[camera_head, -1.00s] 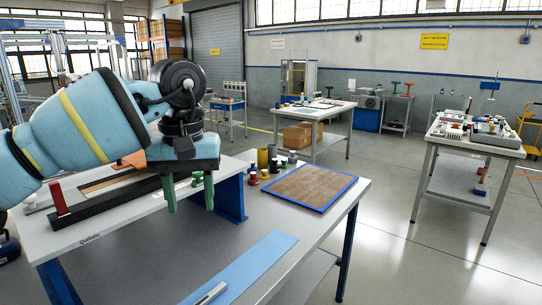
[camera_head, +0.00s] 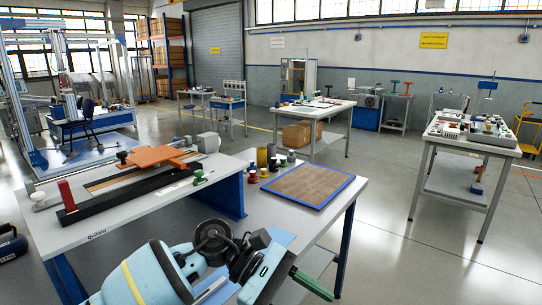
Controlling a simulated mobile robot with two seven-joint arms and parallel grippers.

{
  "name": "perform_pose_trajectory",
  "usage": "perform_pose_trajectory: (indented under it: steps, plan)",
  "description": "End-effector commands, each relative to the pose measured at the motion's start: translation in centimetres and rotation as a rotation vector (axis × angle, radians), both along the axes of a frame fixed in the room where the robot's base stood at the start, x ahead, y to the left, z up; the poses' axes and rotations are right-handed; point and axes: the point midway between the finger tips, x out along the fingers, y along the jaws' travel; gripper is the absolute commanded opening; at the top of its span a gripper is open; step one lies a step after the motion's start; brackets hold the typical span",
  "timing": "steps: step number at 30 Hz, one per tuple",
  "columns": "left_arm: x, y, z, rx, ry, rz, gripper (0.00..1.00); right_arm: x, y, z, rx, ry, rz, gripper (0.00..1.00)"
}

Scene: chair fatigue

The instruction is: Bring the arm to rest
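My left arm comes in at the bottom of the head view. Its light-blue links and black wrist lie low in front of the near edge of the table (camera_head: 120,240). My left gripper (camera_head: 312,284) is at the bottom, right of the wrist, with a green finger pointing right and down. Only one finger shows clearly, so its opening cannot be judged. I see nothing held at the visible finger. My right gripper is not in view.
The table carries an orange fixture (camera_head: 158,157) on a black rail, a red block (camera_head: 67,195), a blue-edged brown mat (camera_head: 300,185) and several small spools (camera_head: 264,172). Another workbench (camera_head: 470,145) stands at right. The floor (camera_head: 420,260) between is clear.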

Motion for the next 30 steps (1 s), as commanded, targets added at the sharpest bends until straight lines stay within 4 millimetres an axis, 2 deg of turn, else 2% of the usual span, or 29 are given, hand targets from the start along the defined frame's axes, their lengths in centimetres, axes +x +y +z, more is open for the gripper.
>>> perform_pose_trajectory:
  steps: [3, 8, 13, 17, 20, 24, 30]
  plan:
    - [-1.4, -1.4, 0.0, -0.127, 0.269, 0.107, 0.48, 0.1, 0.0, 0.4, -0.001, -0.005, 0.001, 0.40]
    - [-1.8, -1.9, -0.1, -0.274, 0.647, 0.248, 0.48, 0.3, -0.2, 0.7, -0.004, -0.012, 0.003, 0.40]
    - [-1.2, -0.6, -1.1, -0.415, 1.076, 0.388, 0.48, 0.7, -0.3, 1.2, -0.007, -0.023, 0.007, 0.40]
    - [-0.5, 1.3, -3.0, -0.517, 1.413, 0.483, 0.48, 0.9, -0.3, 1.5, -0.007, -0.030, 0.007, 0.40]
    - [0.0, 3.3, -5.2, -0.598, 1.676, 0.553, 0.48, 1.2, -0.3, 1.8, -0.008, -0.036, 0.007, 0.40]
    - [-0.1, 6.6, -9.4, -0.716, 2.044, 0.639, 0.48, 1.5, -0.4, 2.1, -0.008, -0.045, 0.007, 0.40]
    - [-2.5, 12.1, -17.0, -0.916, 2.562, 0.741, 0.48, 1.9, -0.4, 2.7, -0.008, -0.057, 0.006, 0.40]
